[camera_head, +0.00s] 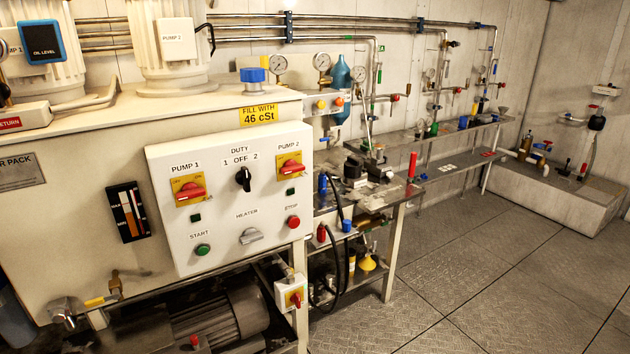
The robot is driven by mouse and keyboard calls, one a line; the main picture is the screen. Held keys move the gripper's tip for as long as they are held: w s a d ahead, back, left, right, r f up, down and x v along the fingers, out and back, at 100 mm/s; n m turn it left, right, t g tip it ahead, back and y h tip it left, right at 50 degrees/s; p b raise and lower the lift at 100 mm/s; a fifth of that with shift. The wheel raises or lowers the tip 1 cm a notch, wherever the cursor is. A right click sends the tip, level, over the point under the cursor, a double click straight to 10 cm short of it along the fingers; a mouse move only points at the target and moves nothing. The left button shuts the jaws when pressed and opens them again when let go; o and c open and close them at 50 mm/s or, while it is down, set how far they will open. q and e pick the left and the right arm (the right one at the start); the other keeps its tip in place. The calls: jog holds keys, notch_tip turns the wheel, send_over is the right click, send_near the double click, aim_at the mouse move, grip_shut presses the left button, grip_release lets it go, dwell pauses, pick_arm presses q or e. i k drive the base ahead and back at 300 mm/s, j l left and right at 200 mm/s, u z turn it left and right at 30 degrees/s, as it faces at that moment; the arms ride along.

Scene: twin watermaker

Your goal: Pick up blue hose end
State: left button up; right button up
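A blue hose end (323,186) shows at the front left of the metal bench, just right of the white control panel. A black hose (341,205) runs near it and hangs in a loop below the bench top. A red fitting (321,232) sits lower beside the hose. I cannot tell exactly how the hose joins the blue end. Neither of my grippers is in view.
The power pack cabinet with its control panel (230,200) fills the left. The metal bench (398,190) holds small parts and an upright red handle (412,165). A yellow funnel (367,262) is on the lower shelf. The plated floor (480,270) at right is clear.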

aim_at(322, 178)
jog(key=i+l, duration=0.1)
jog(key=l, duration=0.2)
jog(key=u, duration=0.7)
jog(key=i+l+u, duration=0.15)
jog(key=l+u, duration=0.25)
jog(key=i+l+u, duration=0.15)
jog(key=l+u, duration=0.65)
jog(key=l, duration=0.5)
jog(key=l+u, duration=0.15)
jog(key=l, duration=0.8)
